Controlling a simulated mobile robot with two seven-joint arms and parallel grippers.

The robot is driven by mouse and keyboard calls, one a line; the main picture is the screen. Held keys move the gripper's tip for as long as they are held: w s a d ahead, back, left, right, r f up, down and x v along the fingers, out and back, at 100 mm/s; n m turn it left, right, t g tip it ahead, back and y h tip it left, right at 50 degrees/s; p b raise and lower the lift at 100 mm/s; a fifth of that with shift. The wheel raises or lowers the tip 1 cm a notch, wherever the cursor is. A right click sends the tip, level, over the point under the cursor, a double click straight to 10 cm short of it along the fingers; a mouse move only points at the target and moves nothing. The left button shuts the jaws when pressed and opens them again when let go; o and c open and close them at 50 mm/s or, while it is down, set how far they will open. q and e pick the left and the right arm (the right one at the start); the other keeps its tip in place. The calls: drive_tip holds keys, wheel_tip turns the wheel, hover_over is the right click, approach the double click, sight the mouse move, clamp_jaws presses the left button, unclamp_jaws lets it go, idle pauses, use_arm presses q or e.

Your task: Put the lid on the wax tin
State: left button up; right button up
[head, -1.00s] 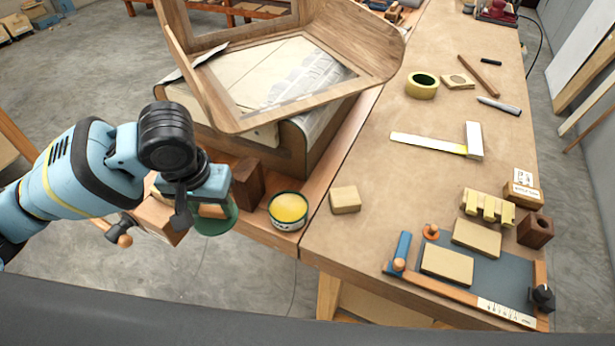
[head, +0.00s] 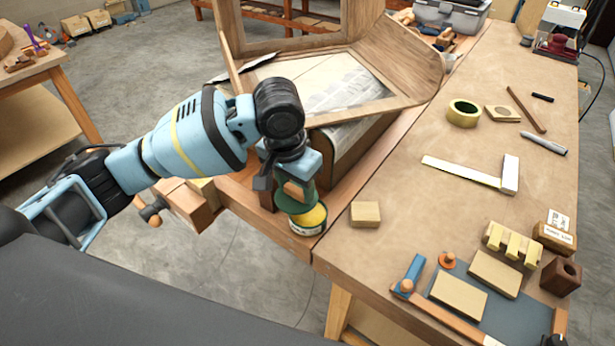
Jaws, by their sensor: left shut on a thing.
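The wax tin (head: 314,220) stands open on the wooden bench near its front left edge, with yellow wax showing. My left gripper (head: 296,193) is shut on the green lid (head: 290,204). The lid is just above and to the left of the tin and covers the left part of its opening in the head view. I cannot tell whether lid and tin touch. The fingertips are partly hidden by the gripper body. My right gripper is not in view.
A small wooden block (head: 365,213) lies right of the tin. The bent wooden frame (head: 405,70) stands behind my left arm. A try square (head: 510,174), a tape roll (head: 464,112) and a sanding jig (head: 425,284) lie on the right bench, with bare surface between them.

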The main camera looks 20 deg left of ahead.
use_arm(q)
drive_tip(key=shift+w+d+r+m, duration=0.2)
drive_tip(key=shift+w+d+m, duration=0.15)
drive_tip(key=shift+w+d, duration=0.2)
drive_tip(key=shift+w+d+r+m, duration=0.15)
drive_tip(key=shift+w+d+m, duration=0.25)
drive_tip(key=shift+d, duration=0.1)
drive_tip(key=shift+f, duration=2.65)
drive_tip(key=shift+f, duration=0.75)
drive_tip(key=o, duration=1.4)
drive_tip(key=shift+r, duration=0.1)
drive_tip(key=shift+r, duration=3.95)
